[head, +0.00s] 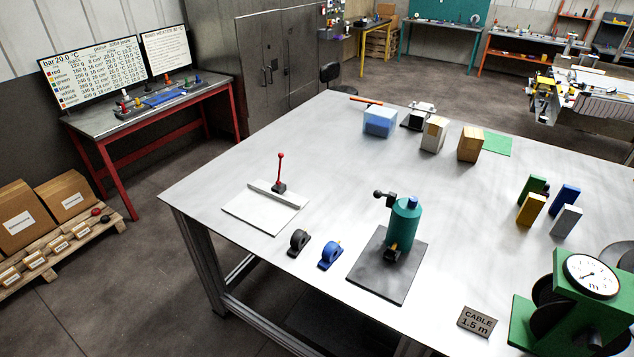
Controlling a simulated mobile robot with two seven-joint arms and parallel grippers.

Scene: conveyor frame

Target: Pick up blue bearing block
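The blue bearing block (330,256) stands on the near left part of the grey table (225,180), with a rounded top and a small yellowish part on it. A similar dark grey block (299,242) stands just to its left, apart from it. Neither of my grippers is in the head view. Nothing touches or covers the blue block.
A teal cylinder device on a dark plate (382,278) stands right of the blue block. A white plate with a red-knobbed lever (264,208) lies behind left. A green dial machine (560,310) and upright coloured blocks (565,198) are at right. The table's middle is clear.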

